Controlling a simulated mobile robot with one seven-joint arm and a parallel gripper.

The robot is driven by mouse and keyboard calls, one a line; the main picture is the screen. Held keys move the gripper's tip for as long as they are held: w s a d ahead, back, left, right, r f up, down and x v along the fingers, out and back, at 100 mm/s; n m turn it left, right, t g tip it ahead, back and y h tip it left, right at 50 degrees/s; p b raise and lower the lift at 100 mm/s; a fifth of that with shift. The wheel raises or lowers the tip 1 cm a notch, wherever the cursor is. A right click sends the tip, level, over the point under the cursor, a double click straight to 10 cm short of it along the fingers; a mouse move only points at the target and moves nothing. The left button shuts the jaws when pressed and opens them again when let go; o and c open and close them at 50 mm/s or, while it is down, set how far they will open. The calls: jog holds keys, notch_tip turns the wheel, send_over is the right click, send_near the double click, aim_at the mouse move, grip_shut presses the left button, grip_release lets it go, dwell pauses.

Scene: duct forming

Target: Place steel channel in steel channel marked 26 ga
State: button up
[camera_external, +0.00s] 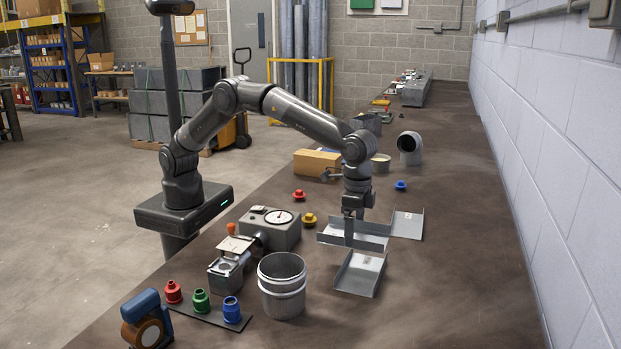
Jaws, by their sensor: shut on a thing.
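Three grey steel channels lie close together on the dark bench. The middle channel (372,242) is a long open trough. My gripper (349,238) points down at it and is shut, apparently on its near wall. The right channel (408,226) lies by its right end and carries a small mark. The near channel (358,275) lies in front, running toward the camera, also with a small mark. The marks are too small to read, so I cannot tell which is 26 ga. The fingertips are partly hidden, and I cannot tell whether the middle channel is lifted.
A metal bucket (283,300) and a grey dial gauge box (275,238) stand left of the channels. Yellow (309,220), red (299,195) and blue (400,185) small parts lie around. A pipe elbow (411,155) stands behind. The bench is clear at right, along the wall.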

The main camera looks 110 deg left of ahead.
jog(key=shift+w+a+f, duration=0.1)
jog(key=shift+a+f, duration=0.05)
jog(key=shift+f, duration=1.9)
jog(key=shift+f, duration=0.65)
jog(key=o, duration=0.8)
